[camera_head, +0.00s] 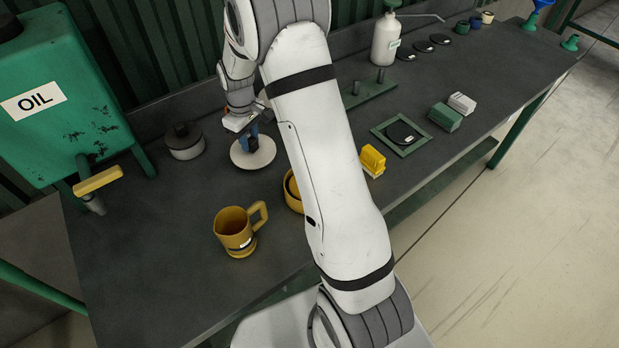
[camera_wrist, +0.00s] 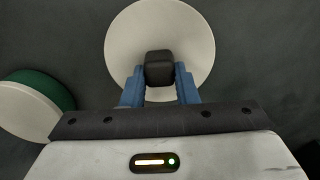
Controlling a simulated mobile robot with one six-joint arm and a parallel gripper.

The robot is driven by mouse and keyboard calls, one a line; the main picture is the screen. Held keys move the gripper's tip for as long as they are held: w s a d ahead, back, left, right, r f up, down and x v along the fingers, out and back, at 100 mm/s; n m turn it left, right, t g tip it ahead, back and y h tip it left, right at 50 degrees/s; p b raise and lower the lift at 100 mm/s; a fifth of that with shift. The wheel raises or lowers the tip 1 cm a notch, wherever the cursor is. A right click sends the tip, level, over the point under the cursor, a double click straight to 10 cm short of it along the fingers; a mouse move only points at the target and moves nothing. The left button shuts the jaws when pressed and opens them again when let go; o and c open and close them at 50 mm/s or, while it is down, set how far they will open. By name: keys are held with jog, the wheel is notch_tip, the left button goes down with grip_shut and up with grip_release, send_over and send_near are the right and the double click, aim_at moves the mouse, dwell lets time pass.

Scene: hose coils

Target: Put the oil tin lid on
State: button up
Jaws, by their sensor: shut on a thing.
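A pale round lid (camera_head: 253,153) with a dark knob is low over the bench left of my arm. It also shows in the wrist view as a cream disc (camera_wrist: 160,25) with a black block-like knob (camera_wrist: 159,68). My gripper (camera_head: 250,137), with blue fingers (camera_wrist: 159,85) in the wrist view, is shut on this knob. I cannot tell whether the lid touches the bench.
A white pot with a dark top (camera_head: 184,142) stands left of the lid. A yellow jug (camera_head: 236,232) and partly hidden yellow round container (camera_head: 292,190) stand nearer. The green OIL tank (camera_head: 60,95) is at left. Yellow block (camera_head: 372,160) and green frame (camera_head: 384,143) lie right.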

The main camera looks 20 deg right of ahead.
jog(key=shift+r+p, duration=1.5)
jog(key=shift+r, duration=1.2)
